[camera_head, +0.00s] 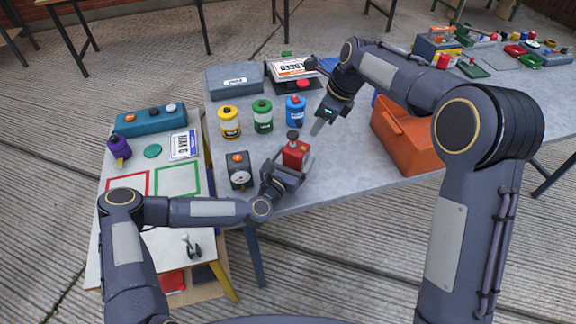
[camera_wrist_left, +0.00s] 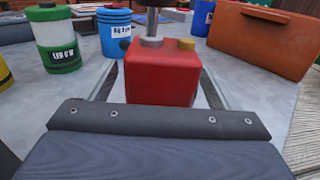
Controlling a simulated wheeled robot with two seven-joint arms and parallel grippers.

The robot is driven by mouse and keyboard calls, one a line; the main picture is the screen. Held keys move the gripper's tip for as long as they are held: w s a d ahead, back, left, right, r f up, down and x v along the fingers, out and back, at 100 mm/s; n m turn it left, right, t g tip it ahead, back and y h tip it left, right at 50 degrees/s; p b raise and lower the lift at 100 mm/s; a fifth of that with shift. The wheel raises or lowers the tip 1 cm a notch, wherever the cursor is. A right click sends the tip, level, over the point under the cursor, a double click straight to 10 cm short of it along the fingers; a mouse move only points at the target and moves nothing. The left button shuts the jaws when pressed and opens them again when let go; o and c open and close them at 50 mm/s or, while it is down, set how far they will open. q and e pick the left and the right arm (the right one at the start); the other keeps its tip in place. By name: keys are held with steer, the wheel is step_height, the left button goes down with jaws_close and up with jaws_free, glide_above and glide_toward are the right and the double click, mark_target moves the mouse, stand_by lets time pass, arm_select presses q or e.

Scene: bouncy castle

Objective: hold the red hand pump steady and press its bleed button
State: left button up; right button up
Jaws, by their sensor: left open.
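The red hand pump (camera_head: 296,154) stands upright on the grey table, near its front edge. It has a dark knob on a post on top. My left gripper (camera_head: 294,163) is open, with its fingers on either side of the pump's body.
Yellow (camera_head: 229,123), green (camera_head: 263,116) and blue (camera_head: 296,111) canisters stand behind the pump. A black gauge box (camera_head: 240,171) is to its left. An orange bin (camera_head: 405,140) stands to the right. A white side table (camera_head: 150,241) adjoins at left.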

mark_target(299, 151)
arm_select(q)
steer(key=shift+x, duration=1.7)
steer(key=shift+s, duration=0.1)
steer(key=c, duration=1.4)
arm_select(e)
jaws_close()
